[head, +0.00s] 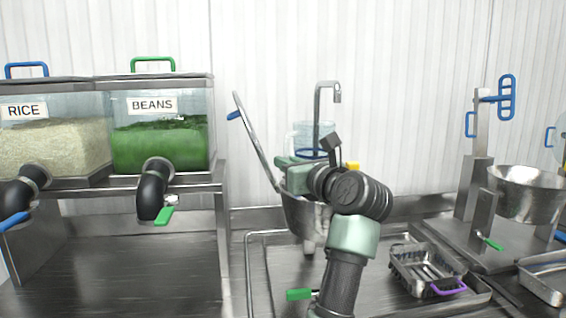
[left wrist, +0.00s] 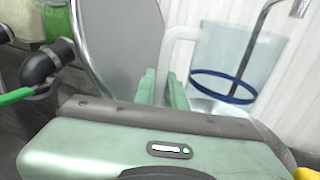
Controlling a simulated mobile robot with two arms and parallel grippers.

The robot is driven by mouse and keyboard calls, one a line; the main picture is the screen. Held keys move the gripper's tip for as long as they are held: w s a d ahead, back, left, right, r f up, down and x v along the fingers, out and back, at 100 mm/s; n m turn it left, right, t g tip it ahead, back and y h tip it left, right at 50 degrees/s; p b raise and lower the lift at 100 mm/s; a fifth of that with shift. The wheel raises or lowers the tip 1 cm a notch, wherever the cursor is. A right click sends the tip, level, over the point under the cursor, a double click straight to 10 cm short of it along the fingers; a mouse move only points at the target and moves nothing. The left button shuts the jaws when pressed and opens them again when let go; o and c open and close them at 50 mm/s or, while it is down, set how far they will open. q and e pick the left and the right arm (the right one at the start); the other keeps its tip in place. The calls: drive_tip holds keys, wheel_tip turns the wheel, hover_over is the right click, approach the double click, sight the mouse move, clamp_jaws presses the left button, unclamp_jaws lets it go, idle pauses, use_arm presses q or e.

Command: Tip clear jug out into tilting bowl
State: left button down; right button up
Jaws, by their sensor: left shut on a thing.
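The clear jug (head: 316,134), with a blue band near its base, is in the middle of the head view, roughly upright above the bowl area. It also shows at the right of the left wrist view (left wrist: 226,62), its pale handle to the left. My left gripper (left wrist: 162,88) is shut on the handle; the head view shows it mostly hidden behind my wrist. I cannot tell what the jug holds. A metal bowl (head: 300,217) with a raised lid (head: 258,140), likely the tilting bowl, is below, partly covered by my arm. My right gripper is not in view.
A tap (head: 318,98) rises behind the jug. RICE (head: 25,141) and BEANS (head: 160,143) dispensers stand at the left. A wire-like metal basket (head: 418,262) with a purple handle lies at the right, near another metal bowl (head: 527,199) on a stand.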

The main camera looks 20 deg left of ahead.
use_arm(q)
drive_tip(key=shift+w+f, duration=0.1)
drive_tip(key=shift+f, duration=0.05)
drive_tip(key=shift+a+r, duration=0.1)
drive_tip(key=shift+r, duration=0.15)
wheel_tip(320, 180, up, 15)
drive_tip(key=m+g+p, duration=0.1)
drive_tip(key=m+p, duration=0.2)
drive_tip(key=p, duration=0.6)
drive_tip(key=m+p, duration=0.4)
drive_tip(key=p, duration=0.5)
drive_tip(key=m+g+h+p, duration=0.1)
drive_tip(key=m+p, duration=0.2)
drive_tip(key=p, duration=0.5)
drive_tip(key=shift+r+m+g+p, duration=0.2)
drive_tip(key=shift+m+g+p, duration=0.1)
drive_tip(key=shift+m+p, duration=0.1)
drive_tip(key=w+d+r+m+g, duration=0.1)
drive_tip(key=w+d+r+m, duration=0.1)
drive_tip(key=w+r+m, duration=0.3)
drive_tip(key=shift+d+r+g+y, duration=0.25)
drive_tip(key=shift+g+y, duration=0.05)
idle(0.6)
drive_tip(key=shift+w, duration=0.1)
